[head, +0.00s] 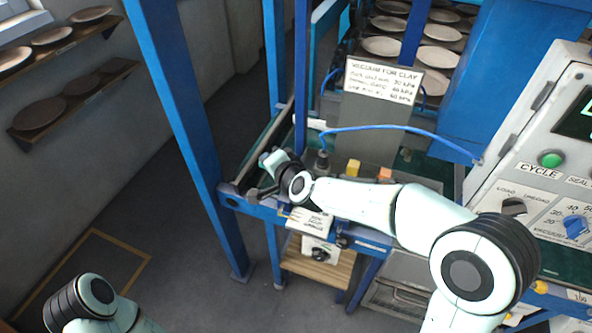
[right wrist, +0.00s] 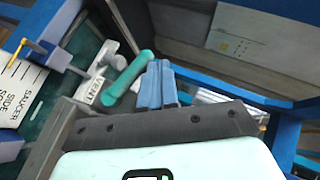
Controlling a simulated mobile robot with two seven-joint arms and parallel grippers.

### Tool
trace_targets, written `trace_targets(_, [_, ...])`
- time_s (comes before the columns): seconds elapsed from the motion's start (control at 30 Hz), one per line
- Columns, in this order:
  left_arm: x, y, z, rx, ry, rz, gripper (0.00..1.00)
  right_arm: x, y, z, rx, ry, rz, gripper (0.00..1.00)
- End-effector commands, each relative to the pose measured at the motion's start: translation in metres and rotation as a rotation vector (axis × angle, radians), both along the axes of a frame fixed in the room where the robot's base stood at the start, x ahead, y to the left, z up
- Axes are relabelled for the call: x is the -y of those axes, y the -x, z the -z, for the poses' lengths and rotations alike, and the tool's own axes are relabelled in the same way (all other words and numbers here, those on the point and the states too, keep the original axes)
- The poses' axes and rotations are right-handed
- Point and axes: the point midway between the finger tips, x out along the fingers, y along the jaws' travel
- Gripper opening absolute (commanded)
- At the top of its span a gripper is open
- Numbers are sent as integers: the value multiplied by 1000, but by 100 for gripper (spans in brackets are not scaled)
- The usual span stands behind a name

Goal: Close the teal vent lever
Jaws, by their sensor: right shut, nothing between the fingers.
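The teal vent lever (right wrist: 128,78) shows in the right wrist view as a rounded bar lying diagonally, beside a white VENT tag (right wrist: 90,88) and a pale fitting. My right gripper (right wrist: 158,72) has its blue fingers shut together with nothing between them. The fingers are just right of the lever in that view and look very close to it; I cannot tell whether they touch. In the head view my right arm reaches left to the machine's front corner, and its wrist hides the lever there. My left arm shows at the bottom left, with its gripper out of frame.
A blue post (head: 186,130) stands left of my right wrist. A white vacuum sign (head: 384,80), a blue hose (head: 400,127) and small yellow and orange blocks lie behind my forearm. A control panel (head: 550,160) stands at right. The floor at left is open.

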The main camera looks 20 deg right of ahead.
Motion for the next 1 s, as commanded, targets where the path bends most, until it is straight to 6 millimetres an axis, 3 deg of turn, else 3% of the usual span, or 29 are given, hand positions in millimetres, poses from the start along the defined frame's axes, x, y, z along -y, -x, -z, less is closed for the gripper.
trace_targets(1.0, [0,3,4,-3,0,0,0,-7,-5,8,0,0,0,0])
